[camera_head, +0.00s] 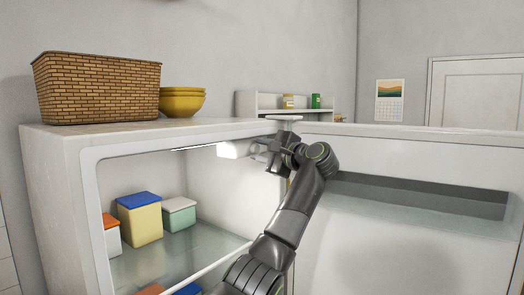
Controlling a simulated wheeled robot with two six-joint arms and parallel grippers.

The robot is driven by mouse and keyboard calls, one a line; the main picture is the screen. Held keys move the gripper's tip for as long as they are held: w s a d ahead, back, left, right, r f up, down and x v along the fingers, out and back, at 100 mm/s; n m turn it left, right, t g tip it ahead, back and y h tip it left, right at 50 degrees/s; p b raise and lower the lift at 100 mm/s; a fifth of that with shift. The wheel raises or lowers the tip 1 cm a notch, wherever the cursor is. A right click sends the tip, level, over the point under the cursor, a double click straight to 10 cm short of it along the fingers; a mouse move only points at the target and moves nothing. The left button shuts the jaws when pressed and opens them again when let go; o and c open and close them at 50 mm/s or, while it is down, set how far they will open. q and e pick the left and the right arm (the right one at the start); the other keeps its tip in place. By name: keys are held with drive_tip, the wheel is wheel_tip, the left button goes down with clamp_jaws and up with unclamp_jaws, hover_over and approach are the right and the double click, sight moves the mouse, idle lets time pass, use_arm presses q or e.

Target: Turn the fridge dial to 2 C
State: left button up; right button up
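The fridge (62,185) stands open, with its door (400,235) swung out to the right. A small white housing (232,150) sits under the fridge ceiling near the upper right of the opening. It may carry the dial, but no dial face, number or pointer can be made out.
A yellow container with a blue lid (140,219) and a green one with a white lid (179,214) stand on the glass shelf (180,262). A wicker basket (97,90) and yellow bowls (181,103) are on the fridge top. The door stands close to my wrist's right.

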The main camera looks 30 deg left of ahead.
use_arm(q)
drive_tip(key=c, duration=0.6)
drive_tip(key=shift+m, duration=0.4)
drive_tip(key=m+p, duration=0.1)
drive_tip(key=m, duration=0.3)
drive_tip(key=shift+r+m+h+p, duration=0.2)
drive_tip(key=shift+m+h+p, duration=0.1)
drive_tip(key=shift+h+p, duration=0.1)
drive_tip(key=m+g+p, duration=0.1)
drive_tip(key=m+p, duration=0.1)
drive_tip(key=m, duration=0.3)
drive_tip(key=shift+w+r, duration=0.1)
drive_tip(key=shift+r, duration=0.05)
drive_tip(key=m+p, duration=0.2)
drive_tip(key=m+g+p, duration=0.1)
drive_tip(key=m, duration=0.2)
drive_tip(key=shift+w+g+h+p, duration=0.15)
drive_tip(key=shift+g+h+p, duration=0.15)
drive_tip(key=shift+p, duration=0.05)
drive_tip(key=m+p, duration=0.1)
drive_tip(key=m, duration=0.2)
drive_tip(key=shift+g+p, duration=0.4)
drive_tip(key=shift+w+m+g+p, duration=0.1)
drive_tip(key=shift+m+g+p, duration=0.2)
drive_tip(key=shift+m+p, duration=0.75)
drive_tip(key=shift+o, duration=0.2)
drive_tip(key=shift+m+b, duration=0.35)
drive_tip(key=shift+m, duration=0.2)
